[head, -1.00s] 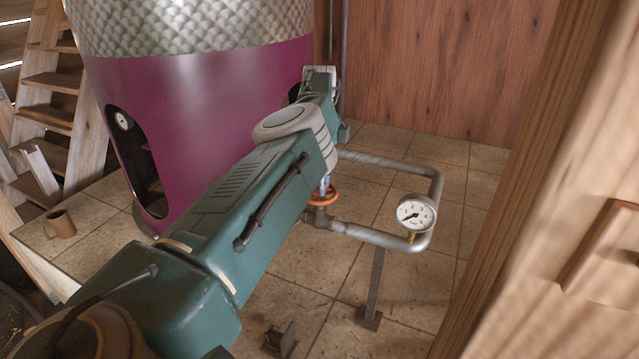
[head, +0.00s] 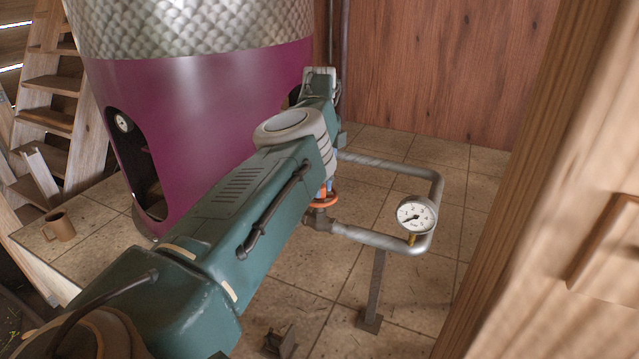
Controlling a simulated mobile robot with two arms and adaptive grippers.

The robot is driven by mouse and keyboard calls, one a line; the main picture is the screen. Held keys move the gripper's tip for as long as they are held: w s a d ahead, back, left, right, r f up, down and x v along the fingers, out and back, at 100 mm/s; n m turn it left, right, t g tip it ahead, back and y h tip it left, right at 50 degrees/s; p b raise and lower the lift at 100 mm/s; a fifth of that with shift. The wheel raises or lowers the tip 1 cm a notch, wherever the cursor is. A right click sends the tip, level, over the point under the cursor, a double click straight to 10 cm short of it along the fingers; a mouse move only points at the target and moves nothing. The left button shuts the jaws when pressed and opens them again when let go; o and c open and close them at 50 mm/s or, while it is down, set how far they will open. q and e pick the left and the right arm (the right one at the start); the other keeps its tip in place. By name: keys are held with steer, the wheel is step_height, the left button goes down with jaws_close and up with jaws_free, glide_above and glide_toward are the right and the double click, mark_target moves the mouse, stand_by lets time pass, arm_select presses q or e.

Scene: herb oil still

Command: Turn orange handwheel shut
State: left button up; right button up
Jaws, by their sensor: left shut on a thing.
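The orange handwheel (head: 325,203) sits on a valve in the grey pipe, right of the purple still body. Only part of its rim shows; my left arm covers the rest. My left gripper (head: 325,188) is mostly hidden behind its own arm, and a small part of it shows just above the wheel. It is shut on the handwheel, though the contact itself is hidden. My right gripper is not in view.
The pipe (head: 385,237) loops out from the still (head: 200,110) and carries a round pressure gauge (head: 416,215). A support post stands under it. A brown mug (head: 59,227) and wooden stairs (head: 50,118) are at left. A wooden post and panel fill the right side.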

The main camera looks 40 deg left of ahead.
arm_select(q)
steer(key=shift+w+r, duration=0.15)
steer(key=shift+r, duration=0.05)
steer(key=o, duration=1.2)
steer(key=shift+c, duration=0.2)
steer(key=shift+f, duration=0.1)
